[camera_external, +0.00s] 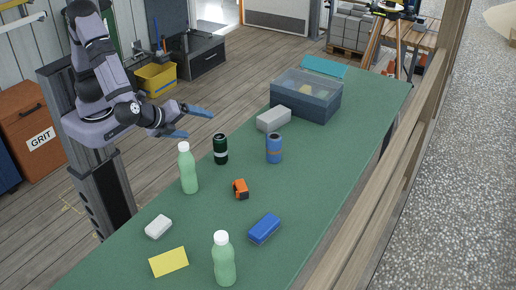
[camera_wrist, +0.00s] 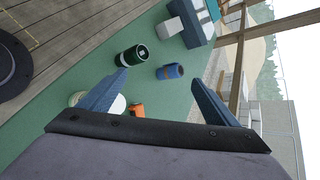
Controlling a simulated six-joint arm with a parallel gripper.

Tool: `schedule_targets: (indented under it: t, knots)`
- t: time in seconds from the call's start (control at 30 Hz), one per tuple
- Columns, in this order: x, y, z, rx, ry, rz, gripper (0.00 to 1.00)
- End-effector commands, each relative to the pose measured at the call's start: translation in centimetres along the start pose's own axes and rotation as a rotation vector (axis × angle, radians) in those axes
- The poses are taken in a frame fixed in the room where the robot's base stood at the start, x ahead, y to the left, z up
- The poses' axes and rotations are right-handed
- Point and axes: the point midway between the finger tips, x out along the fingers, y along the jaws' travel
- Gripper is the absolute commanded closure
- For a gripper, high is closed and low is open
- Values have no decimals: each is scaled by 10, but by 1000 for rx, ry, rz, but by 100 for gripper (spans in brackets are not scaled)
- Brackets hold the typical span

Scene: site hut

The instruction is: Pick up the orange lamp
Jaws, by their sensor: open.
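The orange lamp (camera_external: 240,188) is a small orange and black block on the green table, near its middle. In the wrist view the lamp (camera_wrist: 137,109) shows low in the picture, between the two blue fingers and close to the left one, partly hidden by the gripper body. My gripper (camera_external: 192,122) is open and empty. It is above the table's left edge, up and left of the lamp in the external view and well apart from it. Its spread fingers also show in the wrist view (camera_wrist: 159,80).
A green bottle (camera_external: 188,170), a dark can (camera_external: 220,149) and a blue can (camera_external: 274,148) stand around the lamp. A blue block (camera_external: 264,229), yellow card (camera_external: 169,262), white block (camera_external: 158,227) and second bottle (camera_external: 223,260) are nearer. A grey block (camera_external: 273,119) and bin (camera_external: 306,104) are behind.

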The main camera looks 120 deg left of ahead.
Motion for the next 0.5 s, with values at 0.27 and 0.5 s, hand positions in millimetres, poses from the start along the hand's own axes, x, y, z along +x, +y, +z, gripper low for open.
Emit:
schedule_targets:
  t: [0.27,0.5]
  knots:
    - [14,-31,-86,327,-38,-262,16]
    - [63,12,-154,677,-101,-248,16]
